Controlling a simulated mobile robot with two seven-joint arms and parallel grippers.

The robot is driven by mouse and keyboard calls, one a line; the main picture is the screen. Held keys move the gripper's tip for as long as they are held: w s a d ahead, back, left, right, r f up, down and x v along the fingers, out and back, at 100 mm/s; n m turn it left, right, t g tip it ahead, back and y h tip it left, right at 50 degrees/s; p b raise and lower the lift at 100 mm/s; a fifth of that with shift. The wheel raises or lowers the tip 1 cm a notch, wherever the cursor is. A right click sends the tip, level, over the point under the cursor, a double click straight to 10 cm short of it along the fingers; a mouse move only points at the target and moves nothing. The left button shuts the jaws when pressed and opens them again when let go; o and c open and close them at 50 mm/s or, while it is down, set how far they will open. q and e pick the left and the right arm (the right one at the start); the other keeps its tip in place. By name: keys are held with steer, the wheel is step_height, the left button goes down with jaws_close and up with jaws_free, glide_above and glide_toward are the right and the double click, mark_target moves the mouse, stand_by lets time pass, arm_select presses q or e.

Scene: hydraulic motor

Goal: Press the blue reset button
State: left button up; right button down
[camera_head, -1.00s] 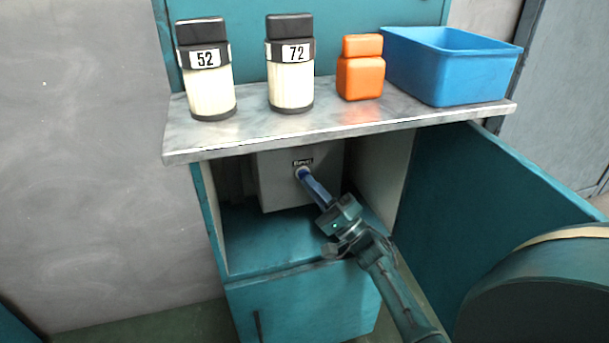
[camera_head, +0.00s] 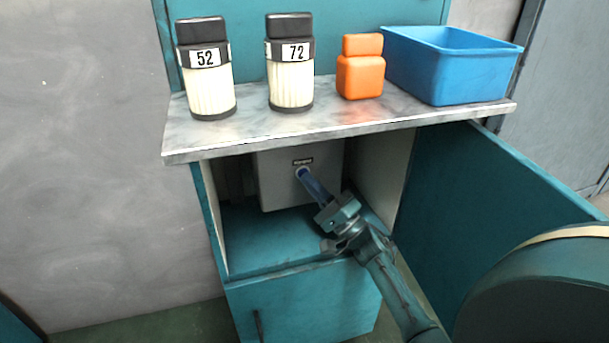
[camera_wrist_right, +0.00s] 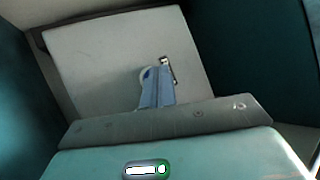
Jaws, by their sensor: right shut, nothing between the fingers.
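A grey box (camera_head: 278,188) hangs inside the open cabinet under the shelf, with a small dark label (camera_head: 303,162) on its front. My right gripper (camera_head: 304,174) is shut and empty. Its bluish fingers reach into the cabinet, with their tips at the button, seemingly touching it; I cannot tell how far the button is pushed in. My left gripper is not in view.
On the metal shelf (camera_head: 190,143) above stand canisters marked 52 (camera_head: 210,92) and 72 (camera_head: 291,85), an orange bottle (camera_head: 361,76) and a blue bin (camera_head: 450,75). The open teal door (camera_head: 450,190) stands to the right of my arm. The cabinet floor (camera_head: 265,240) is clear.

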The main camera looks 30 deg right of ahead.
stand_by(0.3)
steer(key=shift+s+a+p, duration=0.15)
steer(key=shift+s+p, duration=0.6)
steer(key=s+p, duration=0.1)
steer(key=s, duration=0.1)
steer(key=s+a+p, duration=0.1)
steer(key=s+p, duration=0.1)
steer(key=s, duration=0.1)
steer(key=shift+a+p, duration=0.1)
steer(key=shift+p, duration=0.2)
steer(key=shift+w, duration=0.1)
stand_by(0.5)
